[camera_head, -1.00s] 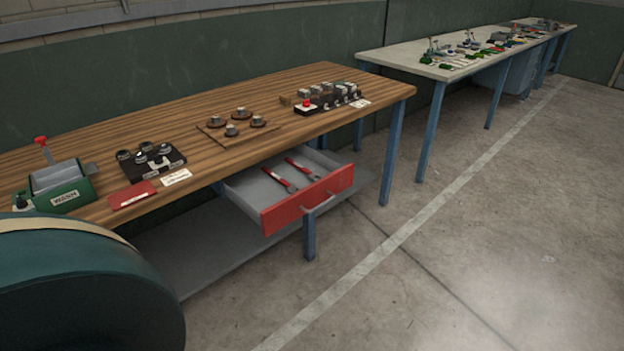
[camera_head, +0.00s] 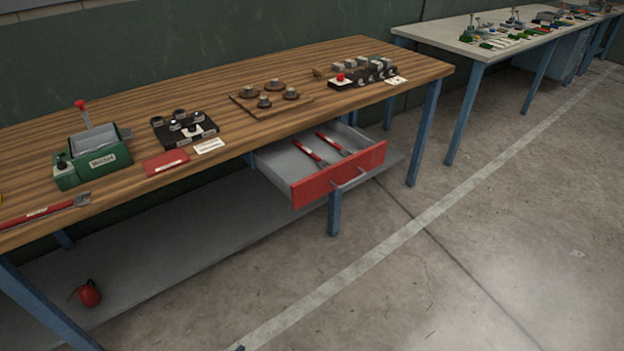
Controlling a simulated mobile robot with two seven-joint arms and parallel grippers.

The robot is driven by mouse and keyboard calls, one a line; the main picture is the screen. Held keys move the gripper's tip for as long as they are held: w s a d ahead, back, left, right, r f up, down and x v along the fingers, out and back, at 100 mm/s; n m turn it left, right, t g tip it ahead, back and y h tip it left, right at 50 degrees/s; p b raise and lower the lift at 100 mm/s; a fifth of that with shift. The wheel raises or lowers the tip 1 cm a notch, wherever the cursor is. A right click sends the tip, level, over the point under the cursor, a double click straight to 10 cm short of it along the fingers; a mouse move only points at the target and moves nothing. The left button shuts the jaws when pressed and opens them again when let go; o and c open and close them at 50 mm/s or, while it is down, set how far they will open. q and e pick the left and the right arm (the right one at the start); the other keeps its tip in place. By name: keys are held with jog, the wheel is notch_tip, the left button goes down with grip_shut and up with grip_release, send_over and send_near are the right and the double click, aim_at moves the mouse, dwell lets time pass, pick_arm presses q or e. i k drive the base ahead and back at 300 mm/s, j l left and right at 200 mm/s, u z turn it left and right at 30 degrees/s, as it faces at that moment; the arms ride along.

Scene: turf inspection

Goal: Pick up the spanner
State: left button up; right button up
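A spanner (camera_head: 45,212) with a red handle and a grey open jaw lies flat on the wooden bench at the left, near its front edge. Its left end is cut off by the picture's edge. Two more red-handled tools with grey ends, the left one (camera_head: 310,153) and the right one (camera_head: 334,144), lie in the open drawer under the bench. I cannot tell for certain what kind of tools they are. Neither of my grippers is in view.
The wooden bench (camera_head: 215,92) holds a green box (camera_head: 92,160) with a red-knobbed lever and several small fixtures. The red-fronted drawer (camera_head: 340,176) sticks out. A red round object (camera_head: 89,293) sits on the lower shelf (camera_head: 190,235). The floor at right is clear.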

aim_at(78, 200)
jog(key=u, duration=1.7)
